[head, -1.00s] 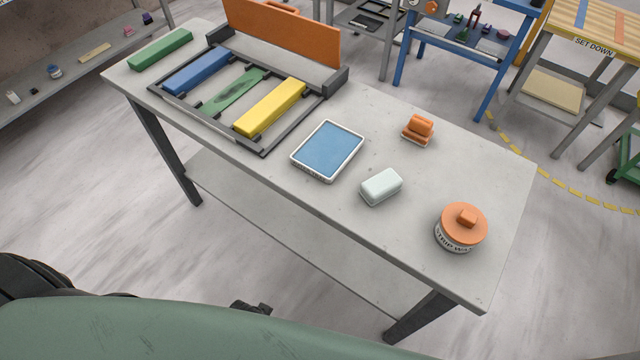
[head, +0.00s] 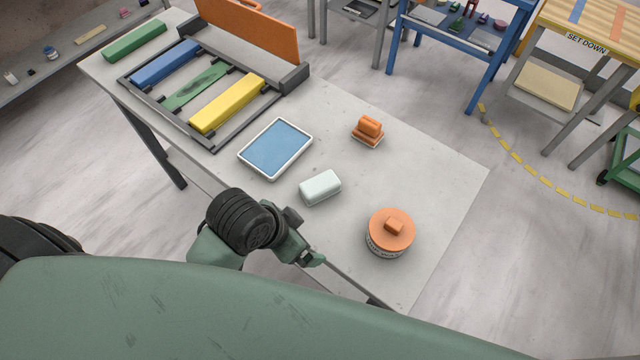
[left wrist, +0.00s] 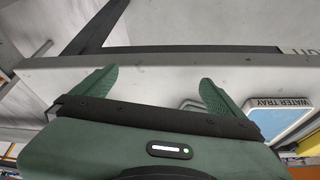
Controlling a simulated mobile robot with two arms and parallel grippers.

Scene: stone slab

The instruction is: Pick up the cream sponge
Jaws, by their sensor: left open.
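The cream sponge (head: 320,187) is a pale, rounded off-white block lying flat on the stone slab's grey top (head: 432,190), between the blue-filled tray and the orange-lidded round pot. My left gripper (head: 312,257) is at the slab's near edge, on the near side of the sponge and apart from it. In the left wrist view its two green fingers (left wrist: 160,78) are spread open with nothing between them. A pale edge behind the right finger there is too hidden to identify. My right gripper is not in view.
The blue water tray (head: 276,148) lies left of the sponge; it also shows in the left wrist view (left wrist: 278,115). An orange block on a small base (head: 368,130) stands behind, the orange-lidded pot (head: 391,232) to the right. A rack with coloured bars (head: 227,104) fills the left end.

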